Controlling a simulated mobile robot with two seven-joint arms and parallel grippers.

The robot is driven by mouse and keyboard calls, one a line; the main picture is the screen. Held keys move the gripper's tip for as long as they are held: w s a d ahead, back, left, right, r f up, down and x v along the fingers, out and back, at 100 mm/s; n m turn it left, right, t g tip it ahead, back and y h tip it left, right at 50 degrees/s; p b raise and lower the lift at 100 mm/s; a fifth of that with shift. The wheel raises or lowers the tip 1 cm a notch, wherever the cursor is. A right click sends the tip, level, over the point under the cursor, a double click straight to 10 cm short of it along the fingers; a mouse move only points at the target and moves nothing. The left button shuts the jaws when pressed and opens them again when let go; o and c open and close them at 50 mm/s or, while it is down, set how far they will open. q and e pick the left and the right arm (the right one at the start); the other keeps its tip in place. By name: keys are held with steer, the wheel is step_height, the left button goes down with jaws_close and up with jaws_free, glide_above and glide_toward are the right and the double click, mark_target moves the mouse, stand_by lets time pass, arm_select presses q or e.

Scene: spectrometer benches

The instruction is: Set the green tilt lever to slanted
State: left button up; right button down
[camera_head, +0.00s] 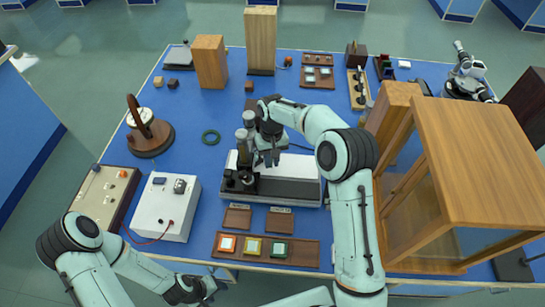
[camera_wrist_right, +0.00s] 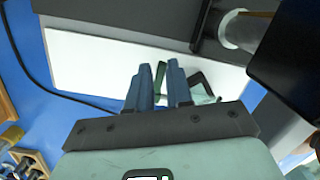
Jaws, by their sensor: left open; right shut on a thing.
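The white spectrometer (camera_head: 290,190) with black parts on its left end stands mid-table, and its white top (camera_wrist_right: 90,58) fills much of the right wrist view. My right gripper (camera_head: 269,160) reaches down over it. In the right wrist view this gripper (camera_wrist_right: 159,82) is shut on a narrow dark green piece, the green tilt lever (camera_wrist_right: 159,74), which shows between the two fingers. The head view hides the lever behind the gripper. Its exact slant is hard to tell. My left gripper (camera_head: 200,291) is open and empty off the table's front edge.
A wooden glass-fronted cabinet (camera_head: 480,150) stands on the right near my right arm. A white box with a red cable (camera_head: 166,208) stands on the left. A tray with coloured squares (camera_head: 267,250) lies in front.

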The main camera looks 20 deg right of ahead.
steer(key=shift+w+d+r, duration=0.1)
steer(key=c, duration=1.1)
jaws_free()
steer(key=shift+d, duration=0.1)
step_height(320, 180, up, 13)
steer(key=w, duration=0.1)
steer(key=shift+w+d, duration=0.25)
steer(key=shift+d, duration=0.05)
steer(key=shift+c, duration=0.2)
